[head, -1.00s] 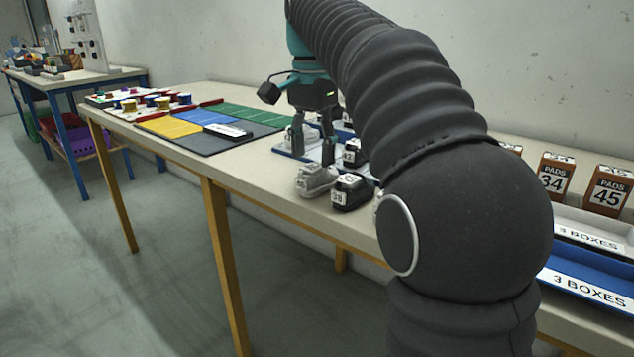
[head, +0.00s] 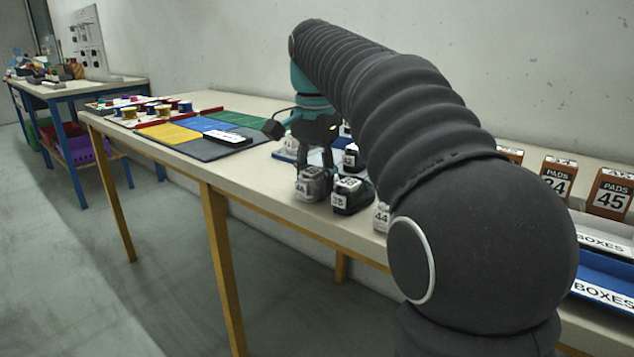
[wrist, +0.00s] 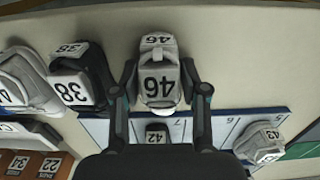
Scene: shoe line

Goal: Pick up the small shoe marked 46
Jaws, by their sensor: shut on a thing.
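The small grey-white shoe marked 46 (wrist: 159,78) is between the two fingers of my gripper (wrist: 160,92) in the wrist view, with its labels facing the camera. My gripper is shut on it. In the head view the grey shoe (head: 313,186) is near the table's front edge, and my gripper (head: 312,164) is at its top. Its underside is hidden, so I cannot tell whether it touches the table.
A dark shoe marked 38 (wrist: 77,84) stands close beside it. A pale shoe marked 44 (head: 381,217) is beyond that. A numbered white-and-blue board (wrist: 228,124) holds a dark shoe (wrist: 157,134) and a grey shoe (wrist: 262,146). PADS boxes (head: 610,194) stand at right.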

